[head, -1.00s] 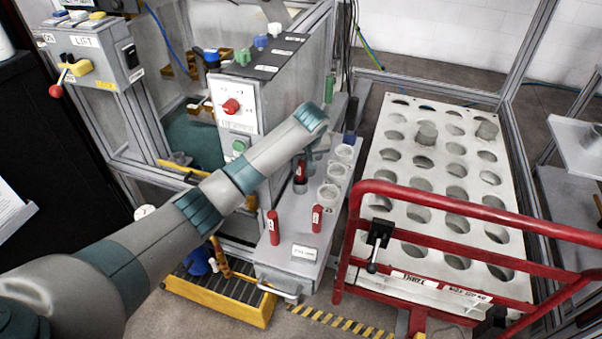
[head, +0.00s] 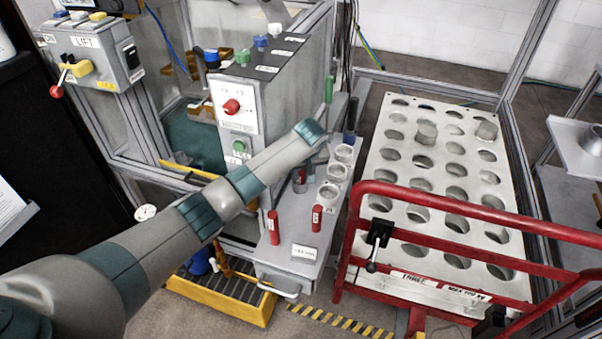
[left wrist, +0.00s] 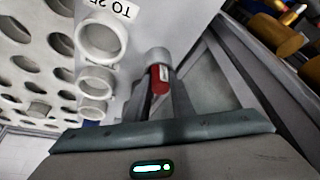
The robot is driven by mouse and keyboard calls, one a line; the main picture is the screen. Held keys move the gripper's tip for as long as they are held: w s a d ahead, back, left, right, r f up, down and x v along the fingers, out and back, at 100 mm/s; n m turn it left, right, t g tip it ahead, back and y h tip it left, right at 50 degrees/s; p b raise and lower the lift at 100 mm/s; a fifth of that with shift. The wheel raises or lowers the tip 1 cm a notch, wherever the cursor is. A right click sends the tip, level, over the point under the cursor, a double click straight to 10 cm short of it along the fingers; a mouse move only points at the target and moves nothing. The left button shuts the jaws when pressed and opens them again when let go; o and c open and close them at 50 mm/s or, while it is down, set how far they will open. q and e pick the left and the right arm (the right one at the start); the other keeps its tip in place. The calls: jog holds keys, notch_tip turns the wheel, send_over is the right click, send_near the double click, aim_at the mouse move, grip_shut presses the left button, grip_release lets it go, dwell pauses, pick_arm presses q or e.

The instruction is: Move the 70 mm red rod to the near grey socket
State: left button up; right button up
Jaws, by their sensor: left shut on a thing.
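A red rod (left wrist: 160,80) with a pale label is between the fingers of my left gripper (head: 308,167), which is shut on it. In the head view the rod (head: 300,175) shows only in part beside the gripper. Its lower end meets a small grey socket (head: 299,187) on the grey bench; the socket also shows at the rod's far end in the left wrist view (left wrist: 157,56). How deep the rod sits in it cannot be told. Two other labelled red rods (head: 274,228) (head: 317,218) stand upright nearer the bench's front. My right gripper is not in view.
Several pale ring sockets (head: 329,195) line the bench's right side. A green rod (head: 329,89) and a blue rod (head: 349,138) stand farther back. A control box (head: 238,112) rises left of the gripper. A red rail (head: 455,207) and a holed white plate (head: 398,215) lie right.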

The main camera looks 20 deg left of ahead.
pick_arm(q)
jog(key=shift+s+f, duration=0.25)
jog(key=shift+f, duration=0.25)
jog(key=o, duration=1)
jog(key=shift+s+f, duration=0.1)
jog(key=shift+f, duration=0.1)
jog(key=shift+c, duration=0.2)
jog(key=shift+r, duration=0.5)
jog(key=w+v, duration=0.1)
jog(key=v, duration=1.1)
jog(key=shift+r, duration=0.35)
